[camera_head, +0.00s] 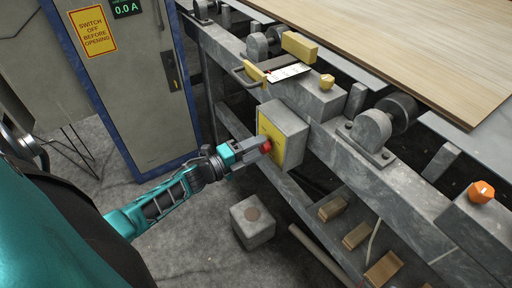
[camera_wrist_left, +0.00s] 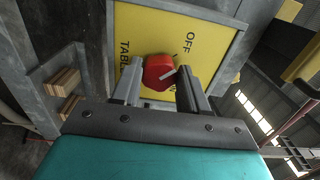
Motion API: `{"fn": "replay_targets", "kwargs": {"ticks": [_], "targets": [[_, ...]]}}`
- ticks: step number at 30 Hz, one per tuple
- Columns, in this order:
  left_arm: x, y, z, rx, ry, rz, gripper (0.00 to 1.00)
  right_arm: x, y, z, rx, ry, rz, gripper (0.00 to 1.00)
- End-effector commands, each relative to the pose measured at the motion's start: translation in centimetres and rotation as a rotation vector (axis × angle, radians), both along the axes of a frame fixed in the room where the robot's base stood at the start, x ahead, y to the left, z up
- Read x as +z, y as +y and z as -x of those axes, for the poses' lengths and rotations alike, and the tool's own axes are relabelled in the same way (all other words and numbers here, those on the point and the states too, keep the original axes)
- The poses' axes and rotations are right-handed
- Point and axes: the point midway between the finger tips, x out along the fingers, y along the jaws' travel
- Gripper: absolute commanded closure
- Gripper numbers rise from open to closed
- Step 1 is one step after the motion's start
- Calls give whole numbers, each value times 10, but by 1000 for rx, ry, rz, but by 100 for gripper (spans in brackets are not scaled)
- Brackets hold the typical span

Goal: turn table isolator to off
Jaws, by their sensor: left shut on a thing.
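The table isolator is a grey box (camera_head: 290,121) on the side of the roller table's frame. Its yellow plate (camera_wrist_left: 215,45) reads "OFF" and "TABLE" in the left wrist view, with other lettering partly covered. A red knob (camera_wrist_left: 157,72) sits at the middle of the plate; its pale mark points between the fingers, toward the right finger. The knob also shows in the head view (camera_head: 266,147). My left gripper (camera_head: 262,144) reaches the plate from the left, its fingers either side of the knob and shut on it. My right gripper is not in view.
A cabinet (camera_head: 135,90) with a warning sign stands at the left. A grey block (camera_head: 252,222) stands on the floor below the isolator. Wood pieces (camera_head: 355,236) lie on a lower shelf. An orange knob (camera_head: 481,191) and veneer sheet (camera_head: 420,45) are at the right.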

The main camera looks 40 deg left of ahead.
Motion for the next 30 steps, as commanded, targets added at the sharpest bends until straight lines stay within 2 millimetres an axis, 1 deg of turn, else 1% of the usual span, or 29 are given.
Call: {"fn": "replay_targets", "kwargs": {"ticks": [5,6,13,20,23,26,30], "targets": [[-1,0,0,1,2,5,87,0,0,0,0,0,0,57],[-1,0,0,1,2,6,53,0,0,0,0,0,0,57],[0,0,0,1,1,3,31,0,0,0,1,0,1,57],[0,0,1,1,1,2,31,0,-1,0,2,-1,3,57],[0,2,6,1,3,1,31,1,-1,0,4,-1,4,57],[0,7,18,2,4,1,31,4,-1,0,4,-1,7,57],[0,19,47,1,6,1,31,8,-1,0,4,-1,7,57]]}}
